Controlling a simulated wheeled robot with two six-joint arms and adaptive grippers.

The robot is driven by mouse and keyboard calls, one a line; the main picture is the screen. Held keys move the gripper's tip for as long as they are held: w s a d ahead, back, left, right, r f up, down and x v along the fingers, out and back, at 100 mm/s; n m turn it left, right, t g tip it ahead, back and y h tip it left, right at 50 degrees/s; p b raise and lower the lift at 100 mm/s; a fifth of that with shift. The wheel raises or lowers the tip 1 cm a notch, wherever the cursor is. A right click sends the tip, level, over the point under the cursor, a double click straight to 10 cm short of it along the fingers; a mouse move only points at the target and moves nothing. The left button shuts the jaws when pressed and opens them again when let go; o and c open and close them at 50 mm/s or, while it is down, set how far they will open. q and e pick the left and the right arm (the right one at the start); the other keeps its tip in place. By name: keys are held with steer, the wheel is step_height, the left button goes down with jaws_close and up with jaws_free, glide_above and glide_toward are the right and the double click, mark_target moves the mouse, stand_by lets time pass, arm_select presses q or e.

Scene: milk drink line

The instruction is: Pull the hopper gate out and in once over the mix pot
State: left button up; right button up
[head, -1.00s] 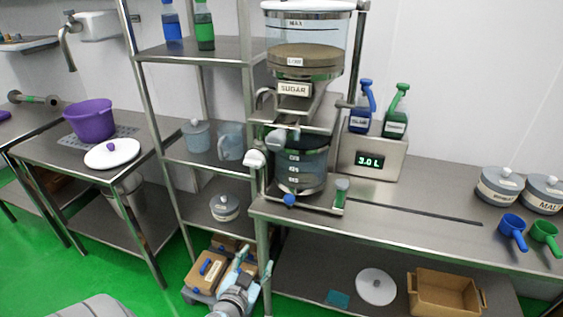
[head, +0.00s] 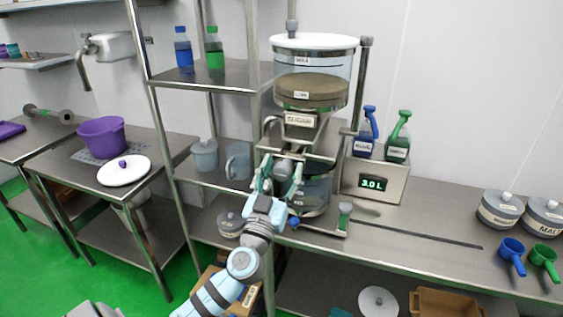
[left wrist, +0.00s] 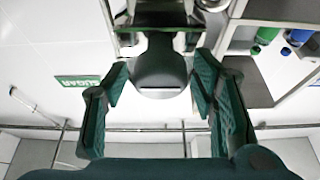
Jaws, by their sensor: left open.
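The hopper (head: 322,67) is a clear drum with a white lid, holding brown powder. The grey knob of the hopper gate (head: 284,169) sticks out below the hopper's label. My left gripper (head: 279,174) is open at this knob, with a finger on each side. In the left wrist view the grey gate handle (left wrist: 160,72) lies between the open green fingers of my left gripper (left wrist: 162,82). I cannot tell whether they touch it. The clear mix pot (head: 316,192) stands below the gate, partly hidden by my gripper. My right gripper is not in view.
A scale box (head: 372,184) reading 3.0 L stands right of the pot, with two spray bottles on it. Shelf posts (head: 160,140) rise left of my arm. The counter (head: 420,215) is mostly clear in front. Lidded tubs and scoops stand at far right.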

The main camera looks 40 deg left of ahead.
mark_target(291, 156)
arm_select(q)
steer(key=shift+w, duration=0.15)
jaws_close()
steer(key=w+b, duration=0.1)
steer(key=w, duration=0.1)
steer(key=w+a+b, duration=0.1)
steer(key=w+b, duration=0.1)
steer(key=w+a+b, duration=0.1)
steer(key=w, duration=0.1)
steer(key=shift+w+a+f, duration=0.15)
steer(key=shift+f, duration=0.15)
steer(key=shift+w+a+r+b, duration=0.1)
steer(key=shift+w+a+b, duration=0.05)
steer(key=shift+w+b, duration=0.2)
steer(key=shift+s+r, duration=0.15)
steer(key=shift+r, duration=0.1)
jaws_free()
steer(key=shift+f, duration=0.1)
